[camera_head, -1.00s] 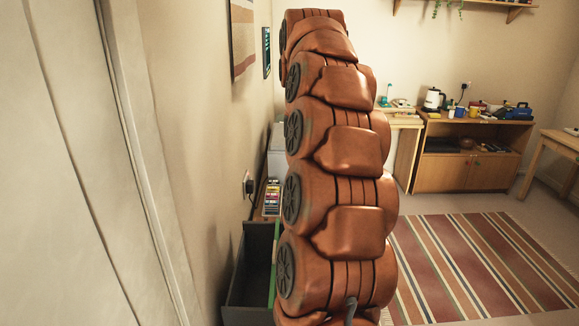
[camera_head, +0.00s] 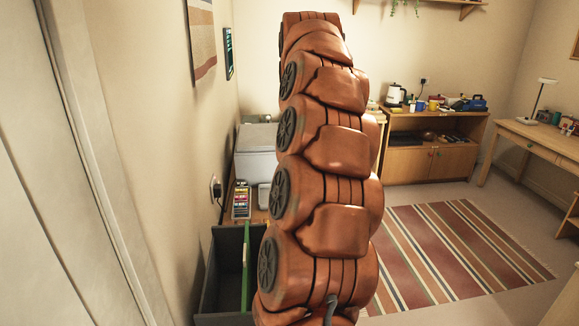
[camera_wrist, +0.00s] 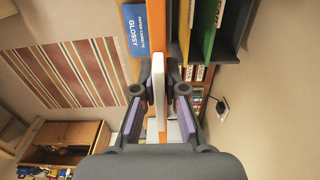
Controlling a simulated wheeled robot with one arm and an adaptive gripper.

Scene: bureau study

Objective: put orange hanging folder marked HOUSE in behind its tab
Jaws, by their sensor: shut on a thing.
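My gripper (camera_wrist: 161,92) is shut on a thin orange folder (camera_wrist: 155,38), seen nearly edge-on in the wrist view. I cannot read any HOUSE marking on it. A dark grey open drawer (camera_head: 207,288) stands low at the left in the head view, with a green hanging folder (camera_head: 246,270) in it. In the wrist view a green folder (camera_wrist: 204,25) and a yellow one (camera_wrist: 185,25) stand in the drawer at the upper right, beside the held folder. My arm hides the gripper and the held folder in the head view.
A blue box marked GLOSSY (camera_wrist: 143,28) shows left of the held folder. A grey-white box (camera_head: 256,150) and a small rack of coloured items (camera_head: 241,200) stand behind the drawer. The wall runs close on the left; the striped rug (camera_head: 450,250) area is clear.

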